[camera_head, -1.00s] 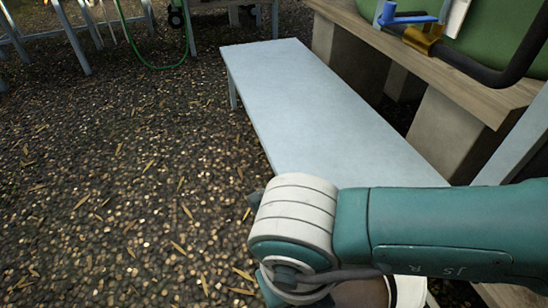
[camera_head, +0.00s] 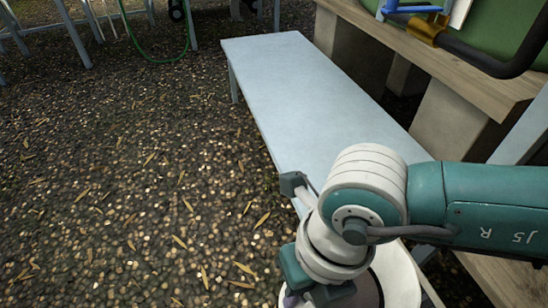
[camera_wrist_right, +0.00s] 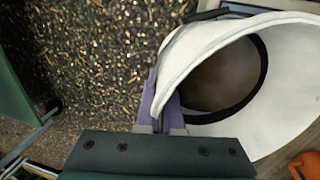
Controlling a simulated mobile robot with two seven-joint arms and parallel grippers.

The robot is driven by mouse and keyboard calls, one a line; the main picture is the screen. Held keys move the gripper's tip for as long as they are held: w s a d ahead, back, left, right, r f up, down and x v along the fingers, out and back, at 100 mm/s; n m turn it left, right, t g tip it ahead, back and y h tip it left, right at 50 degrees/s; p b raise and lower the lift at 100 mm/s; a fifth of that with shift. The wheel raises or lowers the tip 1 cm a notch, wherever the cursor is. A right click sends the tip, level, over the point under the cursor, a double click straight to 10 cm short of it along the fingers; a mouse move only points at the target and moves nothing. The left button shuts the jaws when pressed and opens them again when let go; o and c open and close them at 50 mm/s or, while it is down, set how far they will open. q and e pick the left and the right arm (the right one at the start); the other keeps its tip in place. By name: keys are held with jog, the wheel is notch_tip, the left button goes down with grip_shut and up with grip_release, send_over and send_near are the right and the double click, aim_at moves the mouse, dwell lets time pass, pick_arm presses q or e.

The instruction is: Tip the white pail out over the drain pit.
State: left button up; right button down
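The white pail (camera_head: 403,275) shows at the bottom of the head view, partly hidden behind my right wrist. In the right wrist view the pail (camera_wrist_right: 285,100) fills the right side, its mouth facing the camera, with brown contents or a brown bottom (camera_wrist_right: 220,78) inside a dark ring. My right gripper (camera_wrist_right: 163,100) has its purple fingers close together at the pail's near wall and rim, apparently pinching it. In the head view the right gripper (camera_head: 294,299) is mostly cut off by the bottom edge. My left gripper is not in view. I cannot make out the drain pit.
A long pale-blue bench (camera_head: 300,100) stands just beyond my right arm. A wooden ledge on concrete blocks (camera_head: 445,115) with a green tank (camera_head: 500,35) is at right. Open gravel (camera_head: 130,180) lies at left. A green hose (camera_head: 150,58) hangs at the back.

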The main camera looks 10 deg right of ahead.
jog(key=shift+a+r+y+b, duration=0.1)
jog(key=shift+r+y+b, duration=0.3)
jog(key=shift+y, duration=0.3)
jog(key=shift+a+r+y+b, duration=0.1)
jog(key=shift+r+y+b, duration=0.25)
jog(key=shift+y+b, duration=0.25)
jog(key=shift+f+y+b, duration=0.15)
jog(key=shift+y+b, duration=0.45)
jog(key=shift+b, duration=0.4)
jog(key=shift+w+d+f+y+b, duration=0.1)
jog(key=shift+d+f+y+b, duration=0.3)
jog(key=shift+b, duration=1)
jog(key=d+r+g+y+b, duration=0.1)
jog(key=d+r+y+b, duration=0.8)
jog(key=b, duration=0.5)
jog(key=shift+w+d+r+y, duration=0.35)
jog(key=shift+r+y, duration=0.3)
jog(key=shift+y, duration=0.25)
dwell(0.7)
jog(key=shift+r, duration=0.1)
dwell(0.5)
